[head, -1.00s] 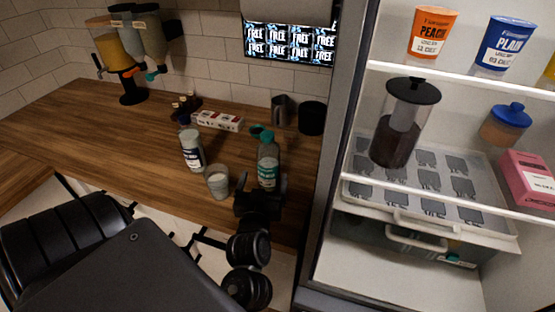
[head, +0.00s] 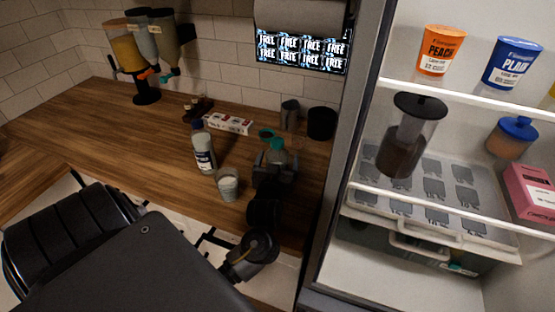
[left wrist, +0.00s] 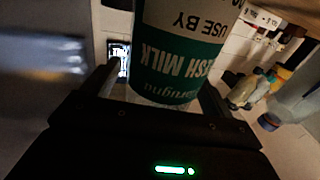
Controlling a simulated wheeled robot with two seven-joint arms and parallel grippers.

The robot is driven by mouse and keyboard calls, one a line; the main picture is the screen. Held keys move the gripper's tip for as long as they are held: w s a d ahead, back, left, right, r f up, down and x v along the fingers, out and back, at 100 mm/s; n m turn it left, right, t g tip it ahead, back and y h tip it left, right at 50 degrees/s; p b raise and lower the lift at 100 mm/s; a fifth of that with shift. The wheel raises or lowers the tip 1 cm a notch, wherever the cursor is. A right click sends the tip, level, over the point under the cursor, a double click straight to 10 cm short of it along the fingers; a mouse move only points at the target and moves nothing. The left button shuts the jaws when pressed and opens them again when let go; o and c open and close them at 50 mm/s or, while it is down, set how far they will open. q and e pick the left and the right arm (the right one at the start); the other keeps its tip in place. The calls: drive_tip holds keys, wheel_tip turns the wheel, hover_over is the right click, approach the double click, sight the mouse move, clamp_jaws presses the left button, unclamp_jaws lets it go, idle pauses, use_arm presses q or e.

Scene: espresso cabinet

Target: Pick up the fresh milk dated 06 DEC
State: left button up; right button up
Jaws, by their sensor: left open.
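A milk bottle with a green cap (head: 277,150) stands on the wooden counter. In the left wrist view its white and teal label (left wrist: 180,60) appears upside down and reads "FRESH MILK" and "USE BY"; I cannot read a date. My left gripper (head: 275,170) is open, with its fingers on either side of this bottle, covering its lower part in the head view. A second bottle with a dark blue cap (head: 203,152) stands to the left, its date too small to read. My right gripper is not in view.
A glass (head: 228,184) stands left of my left gripper. Behind are a white box (head: 228,123), a metal cup (head: 290,115) and a black canister (head: 321,123). The open fridge (head: 345,170) borders the counter on the right.

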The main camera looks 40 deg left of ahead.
use_arm(q)
drive_tip(key=shift+w+a, duration=0.25)
drive_tip(key=shift+w, duration=0.1)
drive_tip(key=shift+d, duration=0.1)
drive_tip(key=c, duration=1.2)
drive_tip(key=shift+c, duration=1)
drive_tip(key=shift+r, duration=0.2)
